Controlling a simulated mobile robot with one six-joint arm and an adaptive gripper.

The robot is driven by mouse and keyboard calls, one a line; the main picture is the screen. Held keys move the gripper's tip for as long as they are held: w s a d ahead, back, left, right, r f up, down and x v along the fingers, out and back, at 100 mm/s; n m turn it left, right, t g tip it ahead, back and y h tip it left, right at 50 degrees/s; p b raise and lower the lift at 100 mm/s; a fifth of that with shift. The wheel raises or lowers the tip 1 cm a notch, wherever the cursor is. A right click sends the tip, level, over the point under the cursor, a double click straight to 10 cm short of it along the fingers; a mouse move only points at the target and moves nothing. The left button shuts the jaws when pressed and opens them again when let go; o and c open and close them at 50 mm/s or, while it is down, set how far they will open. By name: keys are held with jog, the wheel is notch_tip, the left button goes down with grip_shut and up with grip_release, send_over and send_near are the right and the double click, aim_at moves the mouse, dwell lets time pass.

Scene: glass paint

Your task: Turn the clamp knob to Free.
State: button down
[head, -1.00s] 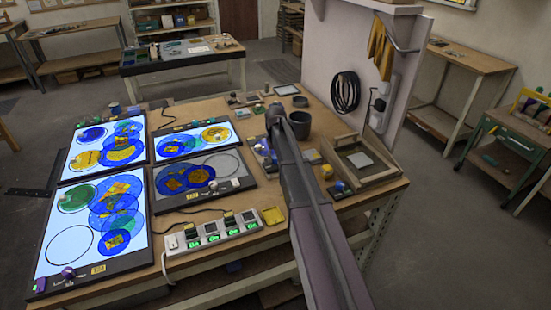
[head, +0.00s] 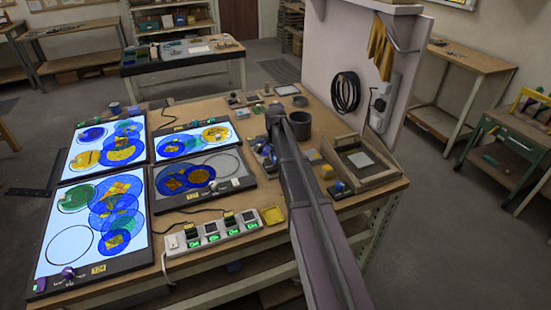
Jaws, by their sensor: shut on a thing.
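My gripper (head: 266,152) is low over the middle of the workbench, behind and left of my dark arm. Its fingers are small, dark and mostly hidden by my arm links. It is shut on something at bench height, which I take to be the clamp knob. The knob's shape, pointer and Free mark are too hidden and small to read.
Lit panels with coloured glass discs (head: 75,240) fill the bench's left. A white switch strip (head: 190,243) lies at the front. A dark cup (head: 300,124) and a wooden tray (head: 385,176) are close on my arm's right. An upright board (head: 345,50) stands behind.

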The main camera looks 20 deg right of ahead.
jog(key=m, duration=0.5)
dwell(0.4)
jog(key=shift+c, duration=1.7)
grip_release()
jog(key=shift+n, duration=0.3)
